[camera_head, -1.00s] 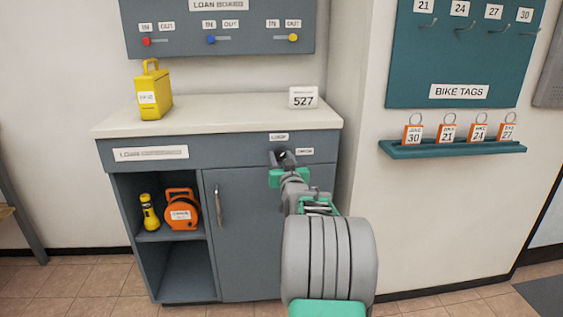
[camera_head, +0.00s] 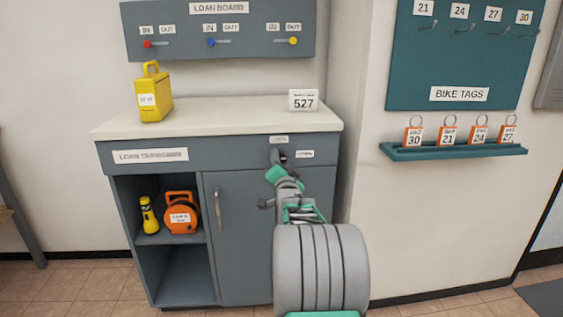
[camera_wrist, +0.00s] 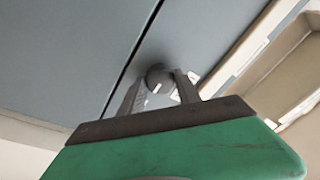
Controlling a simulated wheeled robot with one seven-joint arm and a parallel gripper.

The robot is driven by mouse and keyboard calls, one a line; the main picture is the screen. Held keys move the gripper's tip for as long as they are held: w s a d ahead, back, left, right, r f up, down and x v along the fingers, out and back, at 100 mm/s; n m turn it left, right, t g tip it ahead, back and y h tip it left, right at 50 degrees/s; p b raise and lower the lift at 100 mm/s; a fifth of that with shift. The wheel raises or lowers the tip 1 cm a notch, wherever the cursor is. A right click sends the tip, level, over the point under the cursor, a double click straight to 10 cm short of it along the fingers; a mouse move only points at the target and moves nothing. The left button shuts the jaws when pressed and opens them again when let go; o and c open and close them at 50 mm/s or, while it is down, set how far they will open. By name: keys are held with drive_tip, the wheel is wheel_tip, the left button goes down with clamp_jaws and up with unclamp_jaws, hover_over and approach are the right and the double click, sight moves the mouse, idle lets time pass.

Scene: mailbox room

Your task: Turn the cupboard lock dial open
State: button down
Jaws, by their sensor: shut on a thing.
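The grey loan cupboard (camera_head: 240,235) stands against the wall, its hinged door shut and its left side open shelving. The lock dial, a round grey knob (camera_wrist: 158,76), sits between the two fingers of my gripper (camera_wrist: 155,92) in the wrist view, and the fingers are shut on it. In the head view my gripper (camera_head: 279,158) is at the cupboard's upper right front, tilted, and it mostly hides the dial. A small label (camera_head: 305,154) reading "OPEN" is just right of the dial. Another label (camera_head: 279,140) above it is too small to read surely.
A yellow case (camera_head: 155,100) and a white 527 sign (camera_head: 303,100) stand on the cupboard top. The door handle (camera_head: 218,209) projects left of my arm. A teal shelf with bike tags (camera_head: 455,151) juts from the wall at right.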

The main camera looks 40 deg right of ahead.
drive_tip(key=shift+f, duration=0.1)
idle(0.4)
drive_tip(key=c, duration=0.9)
unclamp_jaws()
drive_tip(key=shift+s, duration=0.1)
drive_tip(key=p+v, duration=0.1)
drive_tip(key=v, duration=0.6)
drive_tip(key=shift+s+a+p, duration=0.25)
drive_tip(key=shift+s+p, duration=0.05)
